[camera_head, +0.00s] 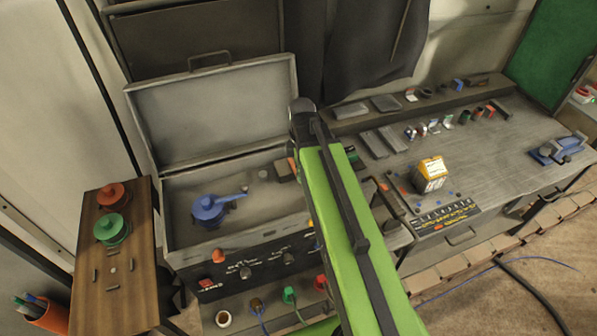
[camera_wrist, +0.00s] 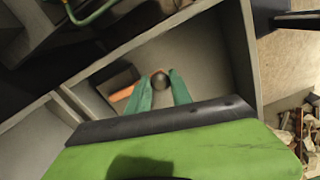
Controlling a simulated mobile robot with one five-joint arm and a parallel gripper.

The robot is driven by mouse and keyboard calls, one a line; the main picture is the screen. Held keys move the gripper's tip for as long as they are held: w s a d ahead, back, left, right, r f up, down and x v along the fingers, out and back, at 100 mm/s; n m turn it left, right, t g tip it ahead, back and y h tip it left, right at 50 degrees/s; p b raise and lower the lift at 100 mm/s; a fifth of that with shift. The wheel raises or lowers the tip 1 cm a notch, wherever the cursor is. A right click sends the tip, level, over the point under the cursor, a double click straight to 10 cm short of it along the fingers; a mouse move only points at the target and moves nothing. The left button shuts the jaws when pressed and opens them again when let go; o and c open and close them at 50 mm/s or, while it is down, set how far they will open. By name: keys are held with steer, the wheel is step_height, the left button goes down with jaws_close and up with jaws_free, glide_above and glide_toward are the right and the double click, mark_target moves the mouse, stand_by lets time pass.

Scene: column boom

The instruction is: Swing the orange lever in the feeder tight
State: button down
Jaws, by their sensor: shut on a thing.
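My gripper (camera_wrist: 162,79) shows in the wrist view as two green fingers, closed about a small round dark knob (camera_wrist: 160,82) with an orange edge. I cannot tell whether this knob belongs to the orange lever. An orange bar (camera_wrist: 122,93) lies to the left, against a dark block, inside a grey compartment. In the head view an open grey case (camera_head: 265,205) with a raised lid may be the feeder. A blue round part with a blue lever (camera_head: 210,207) sits in it. My green arm hides my fingertips in that view.
A wooden stand (camera_head: 88,265) with red and green round parts is at left. A workbench (camera_head: 480,150) at right carries an orange and white box (camera_head: 430,174), a blue vise (camera_head: 558,149) and several small parts. The compartment's walls stand close around my gripper in the wrist view.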

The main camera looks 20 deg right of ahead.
stand_by(0.3)
steer(key=c, duration=1.1)
jaws_free()
steer(key=shift+c, duration=0.2)
step_height(320, 180, up, 17)
steer(key=p, duration=1.7)
steer(key=shift+r, duration=0.2)
